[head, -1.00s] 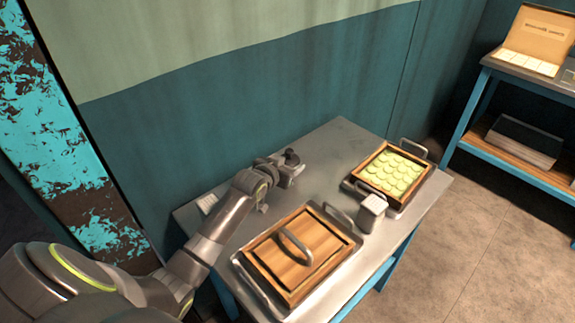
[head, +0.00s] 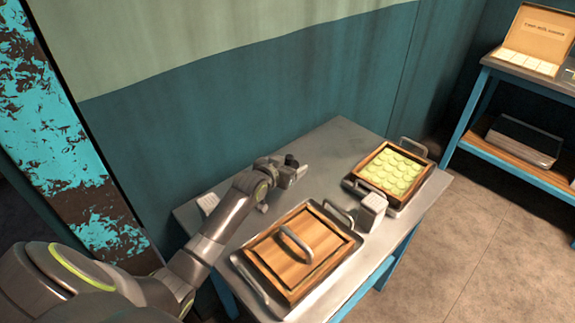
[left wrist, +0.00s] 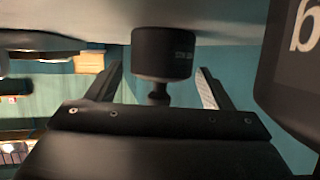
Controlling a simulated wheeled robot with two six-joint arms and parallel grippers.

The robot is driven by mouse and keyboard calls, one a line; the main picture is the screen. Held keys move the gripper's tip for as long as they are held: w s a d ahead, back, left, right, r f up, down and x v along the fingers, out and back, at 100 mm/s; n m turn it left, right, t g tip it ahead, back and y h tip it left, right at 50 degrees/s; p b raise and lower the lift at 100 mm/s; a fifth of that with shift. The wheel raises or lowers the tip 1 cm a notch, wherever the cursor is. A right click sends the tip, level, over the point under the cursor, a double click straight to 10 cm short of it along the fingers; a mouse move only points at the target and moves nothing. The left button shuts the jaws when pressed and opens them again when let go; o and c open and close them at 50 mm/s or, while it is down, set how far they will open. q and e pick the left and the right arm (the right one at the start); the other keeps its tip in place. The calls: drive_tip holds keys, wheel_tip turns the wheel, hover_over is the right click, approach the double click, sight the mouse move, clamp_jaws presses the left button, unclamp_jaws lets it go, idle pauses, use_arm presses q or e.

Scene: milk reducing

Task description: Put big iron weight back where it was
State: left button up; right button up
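A small dark cylindrical weight with a narrow neck (left wrist: 163,54) shows close up in the left wrist view, with its neck between my two fingers. In the head view its dark top (head: 292,160) shows at the far end of my left arm, over the back of the metal table. My left gripper (head: 296,172) is there, partly hiding the weight. The fingers (left wrist: 160,92) stand apart on both sides of the neck, with visible gaps, so it looks open. A grey metal block (head: 372,209) stands between the two trays; I cannot tell if it is a weight. My right gripper is not in view.
A wooden lidded box with a handle (head: 297,246) sits in a metal tray at the front. A tray with several pale green rounds (head: 392,171) is at the right. A small white item (head: 208,203) lies at the left edge. The table middle (head: 335,150) is clear.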

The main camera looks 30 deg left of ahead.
use_arm(q)
drive_tip(key=shift+s+f, duration=0.2)
drive_tip(key=shift+f, duration=0.3)
drive_tip(key=shift+r, duration=0.45)
drive_tip(key=shift+s+r, duration=0.2)
drive_tip(key=shift+r, duration=0.05)
drive_tip(key=v, duration=0.7)
drive_tip(key=p+v, duration=0.1)
drive_tip(key=v, duration=0.3)
drive_tip(key=shift+s+r, duration=0.1)
drive_tip(key=shift+r, duration=0.3)
